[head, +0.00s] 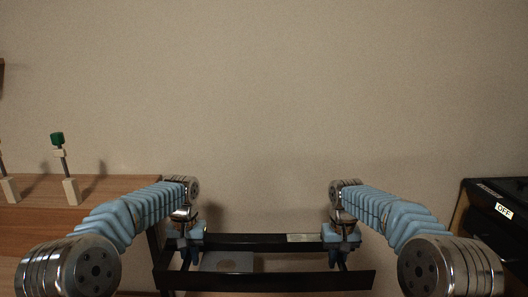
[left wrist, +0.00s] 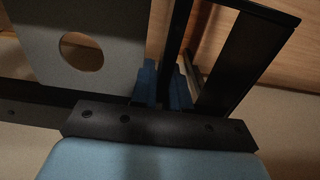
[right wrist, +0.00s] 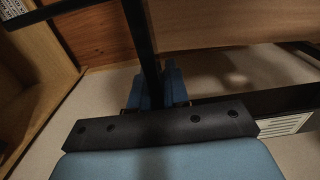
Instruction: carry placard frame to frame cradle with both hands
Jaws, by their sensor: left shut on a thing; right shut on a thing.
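The placard frame (head: 265,280) is a black rectangular frame with long bars and a pale label on its far bar. It is held roughly level in front of the wall. My left gripper (head: 188,243) is shut on its left side bar, and the blue fingers (left wrist: 163,85) show around the bar in the left wrist view. My right gripper (head: 341,243) is shut on its right side bar, also seen in the right wrist view (right wrist: 157,88). I cannot clearly identify the frame cradle in any view.
A grey plate with a round hole (head: 224,260) shows through the frame, larger in the left wrist view (left wrist: 42,45). A wooden surface (head: 40,215) with a green-topped lever (head: 58,140) stands left. A black panel marked OFF (head: 490,205) stands right.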

